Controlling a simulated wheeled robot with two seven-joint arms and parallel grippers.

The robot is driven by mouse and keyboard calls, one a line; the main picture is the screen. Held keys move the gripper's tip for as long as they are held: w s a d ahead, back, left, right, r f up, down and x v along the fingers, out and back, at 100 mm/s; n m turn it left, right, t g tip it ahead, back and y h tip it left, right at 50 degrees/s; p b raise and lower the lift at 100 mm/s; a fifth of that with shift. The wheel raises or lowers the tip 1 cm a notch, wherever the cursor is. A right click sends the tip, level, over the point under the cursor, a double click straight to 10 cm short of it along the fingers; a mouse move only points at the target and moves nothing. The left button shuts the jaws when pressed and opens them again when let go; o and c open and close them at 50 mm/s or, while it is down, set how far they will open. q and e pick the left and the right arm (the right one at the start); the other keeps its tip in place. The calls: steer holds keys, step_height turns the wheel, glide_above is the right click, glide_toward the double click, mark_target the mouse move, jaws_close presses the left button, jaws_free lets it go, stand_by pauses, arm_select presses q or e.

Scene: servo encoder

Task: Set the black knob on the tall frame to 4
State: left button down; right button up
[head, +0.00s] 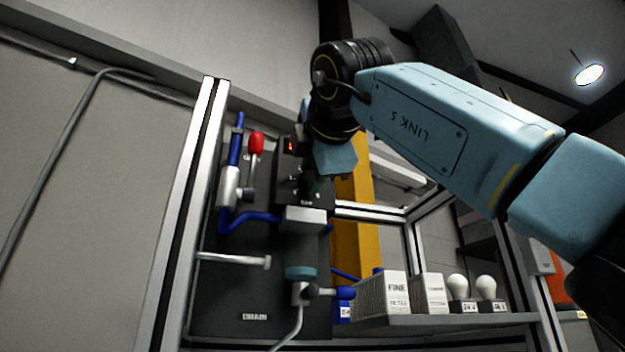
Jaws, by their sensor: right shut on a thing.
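The tall frame has silver posts (187,200) and a dark panel (225,300). On the panel is a black control box (287,193) with a small lit orange display (290,145), whose figure is too small to read. My right arm comes in from the right and reaches in front of this box. My right gripper (312,187) is at the box face, shut on the black knob, which is mostly hidden by the gripper and dark against the box. The knob's setting cannot be read. My left gripper is not in view.
Left of the box are blue pipes (262,217) and a red-handled lever (256,143). A metal peg (235,259) sticks out below. A shelf (440,321) at lower right holds white boxes (396,292) and bulbs (457,284). A yellow column (357,240) stands behind.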

steer(key=shift+m, duration=1.5)
steer(key=o, duration=1)
steer(key=shift+c, duration=0.2)
